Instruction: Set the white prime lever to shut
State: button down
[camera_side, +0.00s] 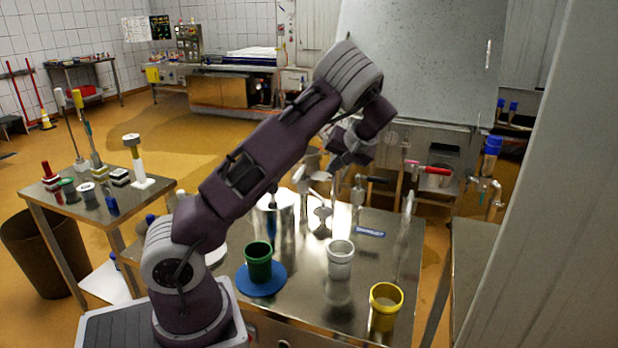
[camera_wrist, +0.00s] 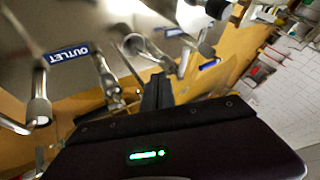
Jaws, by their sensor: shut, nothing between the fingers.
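My gripper (camera_wrist: 158,88) shows in the wrist view as dark fingers, closed together with nothing between them. In the side view its hand (camera_side: 350,148) is above the back of the steel table, among the pipe fittings; its fingertips are hard to make out there. A pale upright handle (camera_side: 408,208) stands at the table's right rear in the side view. It may be the white prime lever, but I cannot tell for sure, nor read its setting. In the wrist view, metal valve fittings (camera_wrist: 150,52) lie just beyond the fingertips. I see no clear contact.
A blue OUTLET label (camera_wrist: 66,52) lies near a metal pipe (camera_wrist: 38,105). A red-handled valve (camera_side: 428,169) and a black-handled valve (camera_side: 373,180) stand behind the table.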

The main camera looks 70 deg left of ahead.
jog(key=s+a+f, duration=0.4)
jog(key=a+f, duration=0.2)
jog(key=a, duration=0.3)
jog(key=shift+f, duration=0.35)
